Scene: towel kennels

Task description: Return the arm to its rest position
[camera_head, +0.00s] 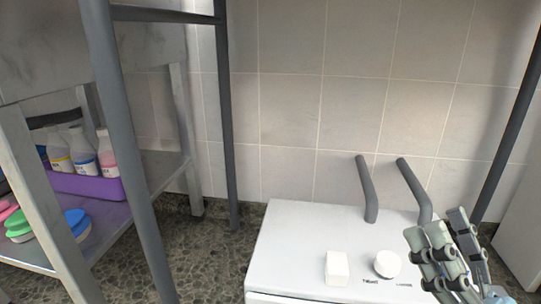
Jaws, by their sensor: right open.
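My right gripper (442,232) shows at the lower right, over the right part of the white top. Its grey fingers point up and are spread apart, with nothing seen between them. It hides part of the top's right side. My left gripper is out of view.
A white cabinet-like unit (290,234) bears a white block (337,268), a round white knob-like piece (387,264) and two bent grey bars (367,190). At left, a metal shelf holds a purple bin (88,185) of bottles and several coloured lids. Dark posts stand left and right.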

